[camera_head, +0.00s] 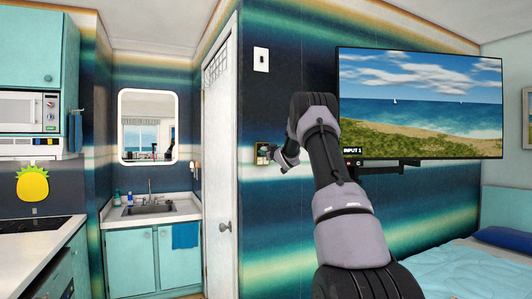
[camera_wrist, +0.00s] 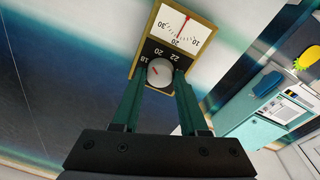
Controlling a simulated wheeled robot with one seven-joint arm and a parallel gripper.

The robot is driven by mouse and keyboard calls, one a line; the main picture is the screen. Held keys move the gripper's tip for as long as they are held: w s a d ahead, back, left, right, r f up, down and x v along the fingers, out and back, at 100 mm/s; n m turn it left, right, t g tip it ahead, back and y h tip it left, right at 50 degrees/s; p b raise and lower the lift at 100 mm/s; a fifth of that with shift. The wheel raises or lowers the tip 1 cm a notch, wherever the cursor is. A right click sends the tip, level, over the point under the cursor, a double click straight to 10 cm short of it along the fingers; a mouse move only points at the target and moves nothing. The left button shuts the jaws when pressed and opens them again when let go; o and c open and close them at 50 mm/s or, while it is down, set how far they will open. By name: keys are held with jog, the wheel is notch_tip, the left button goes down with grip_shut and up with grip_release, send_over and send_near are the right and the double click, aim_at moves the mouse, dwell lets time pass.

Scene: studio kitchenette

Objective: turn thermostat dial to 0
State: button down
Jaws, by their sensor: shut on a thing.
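The thermostat (camera_head: 262,154) is a small gold-framed box on the striped wall, left of the television. In the wrist view the thermostat (camera_wrist: 185,27) shows a white scale with a red needle near 20, and a black lower part with the numbers 18, 20 and 22. Its round grey dial (camera_wrist: 160,72) has a short red mark. My gripper (camera_wrist: 160,75) has its two green fingers on either side of the dial and is shut on it. In the head view my gripper (camera_head: 276,154) reaches the thermostat from the right and partly hides it.
A wall television (camera_head: 420,105) hangs to the right, close to my arm. A white door (camera_head: 219,150) stands left of the thermostat. A light switch (camera_head: 261,59) is on the wall above. A bed (camera_head: 465,268) is at lower right.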

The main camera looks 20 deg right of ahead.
jog(key=n+y, duration=0.1)
jog(key=n, duration=0.6)
jog(key=shift+d, duration=0.1)
jog(key=n, duration=0.3)
jog(key=n+y, duration=0.1)
jog(key=n, duration=0.3)
jog(key=shift+g, duration=0.3)
jog(key=n, duration=0.7)
jog(key=shift+d+g+y, duration=0.1)
jog(key=shift+g+y, duration=0.2)
jog(key=n, duration=0.6)
jog(key=shift+g, duration=0.3)
jog(key=shift+c, duration=2.2)
grip_release()
jog(key=shift+r, duration=0.1)
